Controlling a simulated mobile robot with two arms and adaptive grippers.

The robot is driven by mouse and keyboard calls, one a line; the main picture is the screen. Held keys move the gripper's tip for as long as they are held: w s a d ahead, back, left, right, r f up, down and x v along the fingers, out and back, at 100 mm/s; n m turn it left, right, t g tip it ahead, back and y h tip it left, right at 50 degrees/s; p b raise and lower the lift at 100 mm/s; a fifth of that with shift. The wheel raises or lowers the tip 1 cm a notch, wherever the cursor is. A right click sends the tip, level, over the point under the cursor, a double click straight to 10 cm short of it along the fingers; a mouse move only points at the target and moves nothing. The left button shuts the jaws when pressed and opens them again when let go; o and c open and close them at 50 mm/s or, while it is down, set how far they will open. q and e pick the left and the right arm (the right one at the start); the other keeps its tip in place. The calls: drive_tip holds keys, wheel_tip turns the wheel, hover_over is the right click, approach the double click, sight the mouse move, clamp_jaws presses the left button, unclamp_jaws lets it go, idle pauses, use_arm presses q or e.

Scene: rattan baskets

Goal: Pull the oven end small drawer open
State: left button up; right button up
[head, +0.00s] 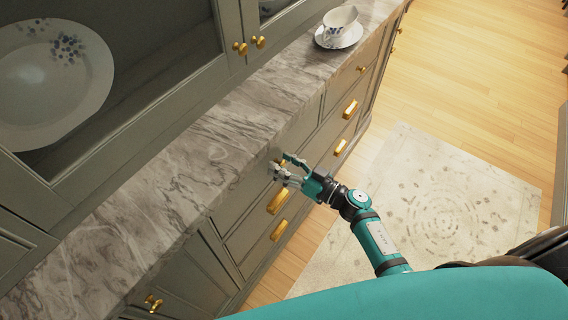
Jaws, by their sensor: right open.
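A grey-green cabinet carries a top row of small drawers under a marble counter (190,165). The near small drawer (238,200) looks shut, its front close to flush with the cabinet. My right gripper (281,166) is open at the top of this front, just below the counter edge. Its fingers cover the spot where a knob might be, and I cannot tell whether they touch one. The far small drawer has a small gold knob (361,69). No oven is in view. My left gripper is not in view.
Larger drawers below have gold handles (277,200). A cup (340,20) on a saucer (339,37) stands at the counter's far end. Glass-fronted cabinets with gold knobs (240,47) rise at left. A pale rug (430,200) covers open wooden floor at right.

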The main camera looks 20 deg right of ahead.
clamp_jaws()
idle(0.3)
drive_tip(key=shift+s, duration=0.1)
drive_tip(key=p+v, duration=0.5)
drive_tip(key=v, duration=3.1)
drive_tip(key=shift+f, duration=0.1)
unclamp_jaws()
